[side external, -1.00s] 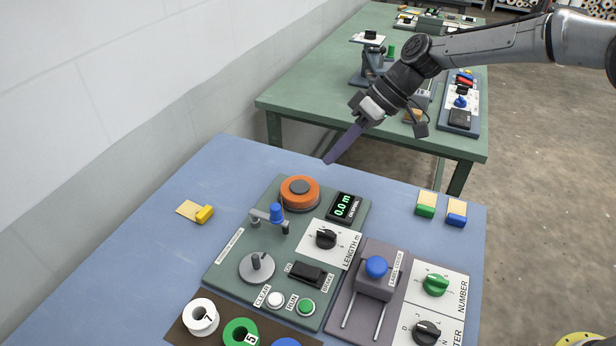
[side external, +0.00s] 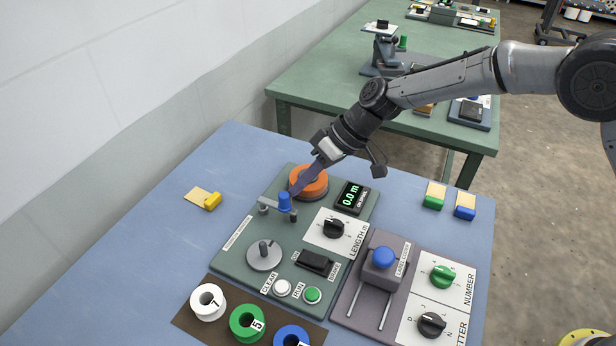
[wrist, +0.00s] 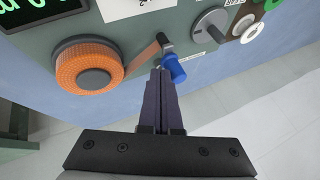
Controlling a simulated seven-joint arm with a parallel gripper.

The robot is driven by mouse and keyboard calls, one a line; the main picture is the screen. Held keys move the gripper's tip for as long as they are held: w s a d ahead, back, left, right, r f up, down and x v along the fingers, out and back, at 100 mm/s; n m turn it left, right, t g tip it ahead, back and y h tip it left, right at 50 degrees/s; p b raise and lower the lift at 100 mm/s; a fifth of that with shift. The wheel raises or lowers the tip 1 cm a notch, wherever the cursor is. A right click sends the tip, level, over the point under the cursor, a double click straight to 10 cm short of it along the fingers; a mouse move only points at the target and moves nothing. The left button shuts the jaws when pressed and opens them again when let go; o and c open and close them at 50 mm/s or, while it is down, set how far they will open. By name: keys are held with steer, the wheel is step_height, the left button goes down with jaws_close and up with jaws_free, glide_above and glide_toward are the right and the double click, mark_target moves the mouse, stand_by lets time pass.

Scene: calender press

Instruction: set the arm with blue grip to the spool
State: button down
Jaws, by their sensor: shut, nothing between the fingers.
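The blue grip (side external: 284,202) stands upright on a short grey arm (side external: 273,209) on the green panel, just in front of the orange spool (side external: 318,186). In the wrist view the blue grip (wrist: 174,70) is right beside my fingertips, and the orange spool (wrist: 88,70) lies to the left. An orange strip (wrist: 146,55) runs from the spool to a dark post near the grip. My gripper (side external: 296,192) is shut and empty, its tips close to the grip in front of the spool. I cannot tell whether they touch the grip.
A grey dial (side external: 263,256), a black LENGTH knob (side external: 333,228) and a 0.0 m display (side external: 353,197) share the panel. A slider unit with a blue knob (side external: 383,258) stands to the right.

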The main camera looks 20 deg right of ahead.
steer(key=shift+s, duration=0.1)
stand_by(0.3)
steer(key=shift+s+m, duration=0.15)
steer(key=shift+m, duration=0.15)
steer(key=shift+s+a+t, duration=0.15)
steer(key=shift+t, duration=0.15)
steer(key=shift+s+a+m+t, duration=0.35)
steer(key=shift+s+m+t, duration=0.2)
steer(key=shift+m, duration=0.45)
steer(key=shift+s+a+h, duration=0.15)
steer(key=shift+s+h, duration=0.05)
steer(key=shift+h, duration=0.1)
steer(key=shift+s+a, duration=0.7)
steer(key=shift+a, duration=0.05)
steer(key=shift+s+a, duration=0.35)
steer(key=shift+a, duration=0.25)
steer(key=shift+a, duration=0.15)
